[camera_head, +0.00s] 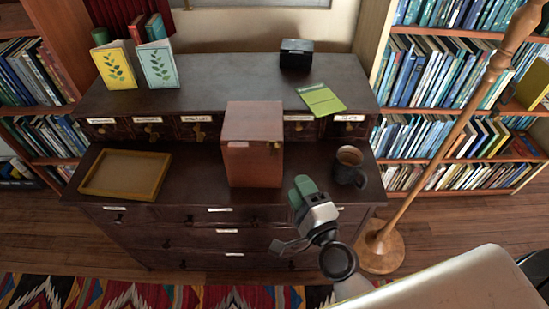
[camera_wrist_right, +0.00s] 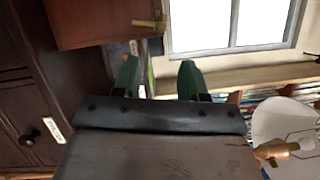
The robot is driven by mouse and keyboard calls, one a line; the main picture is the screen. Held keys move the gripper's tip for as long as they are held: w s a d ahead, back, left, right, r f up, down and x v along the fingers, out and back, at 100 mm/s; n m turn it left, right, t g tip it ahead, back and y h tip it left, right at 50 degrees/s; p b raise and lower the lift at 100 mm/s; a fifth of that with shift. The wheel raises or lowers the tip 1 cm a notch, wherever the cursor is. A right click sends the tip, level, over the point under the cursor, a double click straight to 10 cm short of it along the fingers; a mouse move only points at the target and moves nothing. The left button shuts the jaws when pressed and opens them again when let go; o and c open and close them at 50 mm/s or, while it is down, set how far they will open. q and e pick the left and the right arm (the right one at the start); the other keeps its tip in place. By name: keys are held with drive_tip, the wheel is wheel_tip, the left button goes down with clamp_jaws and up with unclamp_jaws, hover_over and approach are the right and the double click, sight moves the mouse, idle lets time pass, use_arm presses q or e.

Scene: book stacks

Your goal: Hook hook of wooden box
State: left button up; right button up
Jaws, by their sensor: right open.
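The wooden box (camera_head: 252,145), reddish brown, stands upright on the dark dresser's lower front ledge. A small brass hook (camera_head: 275,145) shows near the upper right of its front face. In the right wrist view the box (camera_wrist_right: 95,22) is at the upper left, with the brass hook (camera_wrist_right: 148,24) sticking out from its edge. Whether the hook is fastened cannot be told. My right gripper (camera_head: 304,187), with green fingers, is in front and to the right of the box, apart from it. In the wrist view its fingers (camera_wrist_right: 158,78) are spread with nothing between them. My left gripper is not in view.
A dark mug (camera_head: 349,167) stands close to the right of my right gripper. A yellow tray (camera_head: 126,174) lies on the ledge's left. The upper shelf holds cards, a green notebook (camera_head: 321,99) and a black box (camera_head: 296,54). A wooden lamp pole (camera_head: 440,148) rises at the right.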

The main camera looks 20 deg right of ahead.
sight(279, 151)
drive_tip(key=w, duration=0.3)
drive_tip(key=w+p, duration=0.1)
drive_tip(key=w, duration=0.2)
drive_tip(key=w+a+r+p, duration=0.1)
drive_tip(key=w, duration=0.2)
drive_tip(key=shift+w, duration=0.1)
drive_tip(key=shift+w+a, duration=0.1)
drive_tip(key=shift+w, duration=0.65)
drive_tip(key=shift+c, duration=0.3)
